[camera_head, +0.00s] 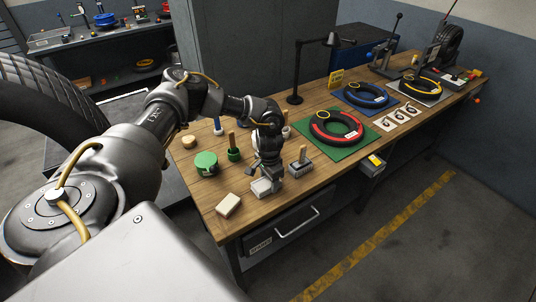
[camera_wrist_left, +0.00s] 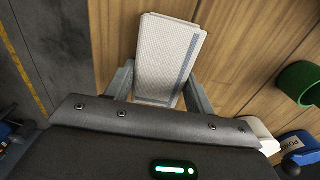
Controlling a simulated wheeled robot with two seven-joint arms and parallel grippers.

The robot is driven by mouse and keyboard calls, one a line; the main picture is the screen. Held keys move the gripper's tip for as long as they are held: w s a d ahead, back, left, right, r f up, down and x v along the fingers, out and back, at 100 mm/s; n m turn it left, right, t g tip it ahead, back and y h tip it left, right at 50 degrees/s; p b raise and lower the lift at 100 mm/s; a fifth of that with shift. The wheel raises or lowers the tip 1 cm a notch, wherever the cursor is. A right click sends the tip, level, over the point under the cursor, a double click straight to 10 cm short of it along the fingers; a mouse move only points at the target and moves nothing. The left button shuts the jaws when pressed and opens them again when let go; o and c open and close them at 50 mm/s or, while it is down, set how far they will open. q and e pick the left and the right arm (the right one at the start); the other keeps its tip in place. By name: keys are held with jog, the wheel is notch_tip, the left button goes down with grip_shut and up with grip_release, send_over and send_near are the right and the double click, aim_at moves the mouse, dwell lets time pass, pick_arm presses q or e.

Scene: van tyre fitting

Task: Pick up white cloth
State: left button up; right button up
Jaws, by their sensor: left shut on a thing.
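The white cloth (camera_wrist_left: 168,52) is a folded, textured pad with a grey-blue stripe. It lies between the two fingers of my left gripper (camera_wrist_left: 160,92) in the left wrist view, and the fingers close on its sides. In the head view the cloth (camera_head: 261,188) shows under my left gripper (camera_head: 268,178), at the near part of the wooden workbench (camera_head: 230,182). The gripper hides part of it, and I cannot tell whether it is clear of the bench top. My right gripper is not in view.
A cream block (camera_head: 228,205) lies left of the cloth near the bench edge. A red-and-black tyre ring (camera_head: 336,126) lies on a green mat.

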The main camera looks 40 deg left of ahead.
pick_arm(q)
jog(key=shift+r, duration=0.3)
notch_tip(320, 180, up, 2)
jog(key=shift+r+b, duration=0.2)
jog(key=shift+b, duration=0.1)
jog(key=s+d+r+b, duration=0.1)
jog(key=s+d+r, duration=0.5)
jog(key=s+r, duration=0.3)
jog(key=s, duration=0.3)
jog(key=shift+s+r+b, duration=0.3)
jog(key=shift+s+r, duration=0.1)
